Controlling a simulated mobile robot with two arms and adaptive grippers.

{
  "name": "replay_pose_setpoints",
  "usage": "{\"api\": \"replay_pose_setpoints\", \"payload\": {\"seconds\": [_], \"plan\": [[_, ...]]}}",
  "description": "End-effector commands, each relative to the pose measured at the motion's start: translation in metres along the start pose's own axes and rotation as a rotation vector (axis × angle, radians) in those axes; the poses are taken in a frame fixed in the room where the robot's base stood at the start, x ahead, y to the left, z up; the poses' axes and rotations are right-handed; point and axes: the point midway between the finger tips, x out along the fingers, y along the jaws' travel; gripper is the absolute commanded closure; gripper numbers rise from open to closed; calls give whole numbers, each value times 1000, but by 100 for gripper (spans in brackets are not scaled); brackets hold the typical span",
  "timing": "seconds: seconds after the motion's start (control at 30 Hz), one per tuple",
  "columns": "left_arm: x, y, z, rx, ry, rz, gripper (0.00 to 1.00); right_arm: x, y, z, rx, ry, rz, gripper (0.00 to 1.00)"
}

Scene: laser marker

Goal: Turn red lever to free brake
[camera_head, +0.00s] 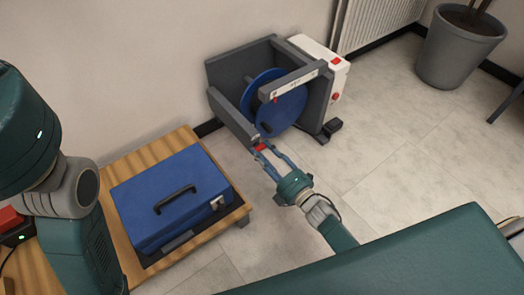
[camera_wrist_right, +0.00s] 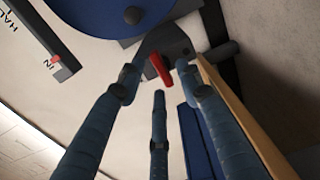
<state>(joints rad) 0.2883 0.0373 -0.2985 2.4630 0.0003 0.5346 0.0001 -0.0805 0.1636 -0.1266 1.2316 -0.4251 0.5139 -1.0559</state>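A machine with a grey frame (camera_head: 232,69) stands on the floor against the wall and holds a blue disc (camera_head: 286,108). A small red lever (camera_head: 261,147) is at the frame's lower front corner; it also shows in the right wrist view (camera_wrist_right: 161,69). My right gripper (camera_head: 262,149) is at the lever, its fingers open. In the right wrist view the lever lies between the spread fingertips (camera_wrist_right: 160,77); I cannot tell whether any finger touches it. My left arm stands at the left edge of the head view, with its gripper out of sight.
A blue case (camera_head: 168,195) sits on a wooden table (camera_head: 118,165) left of my right gripper. A plant pot (camera_head: 458,48) stands far right. The floor between is clear.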

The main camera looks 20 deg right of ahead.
Motion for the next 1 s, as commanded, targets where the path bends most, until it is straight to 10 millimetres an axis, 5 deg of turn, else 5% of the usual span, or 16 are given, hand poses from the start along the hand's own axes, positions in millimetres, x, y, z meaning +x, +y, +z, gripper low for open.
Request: {"api": "replay_pose_setpoints", "payload": {"seconds": [0.5,1.0], "plan": [[0,1,1,-1,-1,3,100,-99,-1,1,-1,-2,-3,65],[0,1,1,-1,-1,3,100,-108,0,1,-1,-2,0,65]]}}
